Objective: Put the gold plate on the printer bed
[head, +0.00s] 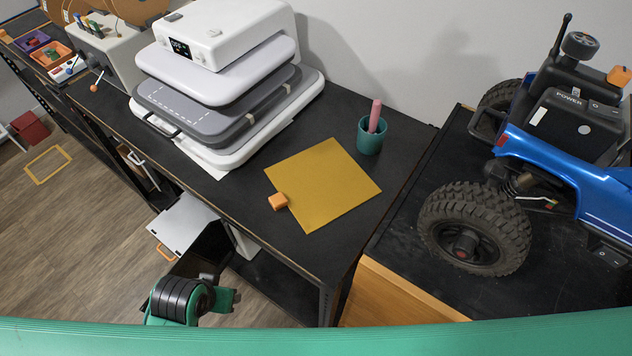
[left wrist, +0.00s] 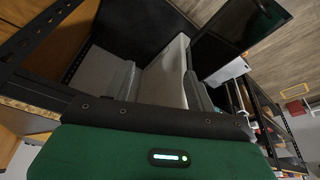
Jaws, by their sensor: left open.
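The gold plate (head: 325,182) lies flat on the black bench top, with a small orange block (head: 278,201) at its left edge. A white machine (head: 215,35) with a small display stands to its left on the bench. Its dark grey slab (head: 185,103) with a white dashed outline appears to be the printer bed, partly covered by a lighter slab above it; no gold plate is on it. My left gripper (head: 222,298) is low in front of the bench, empty and apart from the plate. My right gripper is not in view.
A teal cup (head: 370,137) with a pink stick stands behind the plate's right side. A blue crawler (head: 570,150) with large tyres fills the right-hand bench. A white panel (head: 187,222) sits below the bench's front edge.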

